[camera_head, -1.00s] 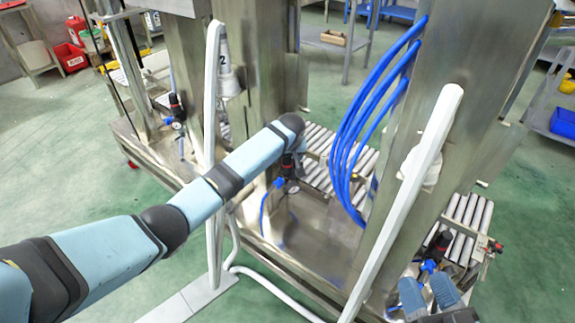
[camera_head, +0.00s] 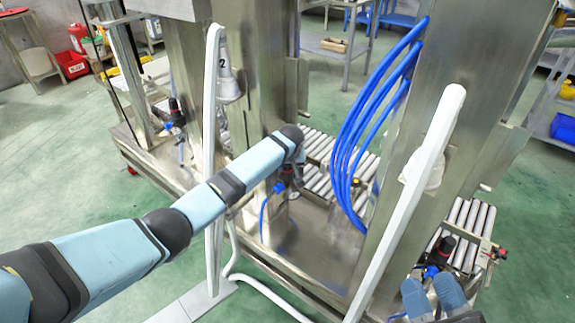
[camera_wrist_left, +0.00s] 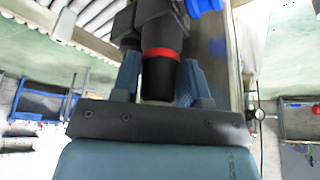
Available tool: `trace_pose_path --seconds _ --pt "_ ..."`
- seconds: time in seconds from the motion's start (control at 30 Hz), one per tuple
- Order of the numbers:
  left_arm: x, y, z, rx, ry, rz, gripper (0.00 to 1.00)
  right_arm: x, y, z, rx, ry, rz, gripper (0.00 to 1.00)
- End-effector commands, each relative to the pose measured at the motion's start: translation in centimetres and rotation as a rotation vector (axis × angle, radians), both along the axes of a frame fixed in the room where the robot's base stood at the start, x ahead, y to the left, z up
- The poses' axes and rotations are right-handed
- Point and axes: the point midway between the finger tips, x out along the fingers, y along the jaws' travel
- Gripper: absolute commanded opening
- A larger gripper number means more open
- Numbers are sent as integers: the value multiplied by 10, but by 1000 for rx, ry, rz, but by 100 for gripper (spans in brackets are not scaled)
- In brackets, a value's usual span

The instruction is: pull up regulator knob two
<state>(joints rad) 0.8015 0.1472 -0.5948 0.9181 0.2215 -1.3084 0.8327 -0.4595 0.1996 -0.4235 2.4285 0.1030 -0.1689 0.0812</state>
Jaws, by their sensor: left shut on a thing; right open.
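The regulator (camera_head: 287,173) near the panel marked 2 stands low behind the end of my left arm; it is mostly covered in the head view. In the left wrist view its black knob (camera_wrist_left: 158,78) with a red ring (camera_wrist_left: 160,54) sits between the two blue fingers of my left gripper (camera_wrist_left: 160,80). The left gripper is shut on this knob. The left fingertips are hard to make out in the head view. My right gripper (camera_head: 433,294) is open and empty at the bottom right, just in front of another regulator (camera_head: 442,247).
A third regulator (camera_head: 176,112) stands at the left station. Steel columns (camera_head: 255,80), blue hoses (camera_head: 370,120) and a slanted white post (camera_head: 408,200) stand close around the arms. Roller conveyors (camera_head: 318,150) lie behind. The green floor at left is clear.

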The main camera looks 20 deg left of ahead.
Motion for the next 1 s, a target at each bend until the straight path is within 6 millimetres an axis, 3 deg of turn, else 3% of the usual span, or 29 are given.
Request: trace_pose_path --seconds 0.07,0.13,0.3,0.6,0.63,0.73,1.0 --pt "0 -1 8 0 1 0 0 2 -2 4 -19 17 -7 52" --pt "0 -1 12 -1 2 1 0 3 -8 -17 -66 100 -30 52" --pt "0 0 15 0 1 0 0 3 -15 -38 -125 186 -52 52" --pt "1 0 14 0 -1 0 0 3 -16 -42 -132 194 -54 52" --pt "1 0 14 0 -2 0 45 3 -16 -42 -132 193 -54 52" --pt "1 0 14 0 -1 0 67 3 -15 -42 -132 193 -53 52" --pt "0 0 13 0 0 0 67 3 -15 -42 -131 193 -53 52"
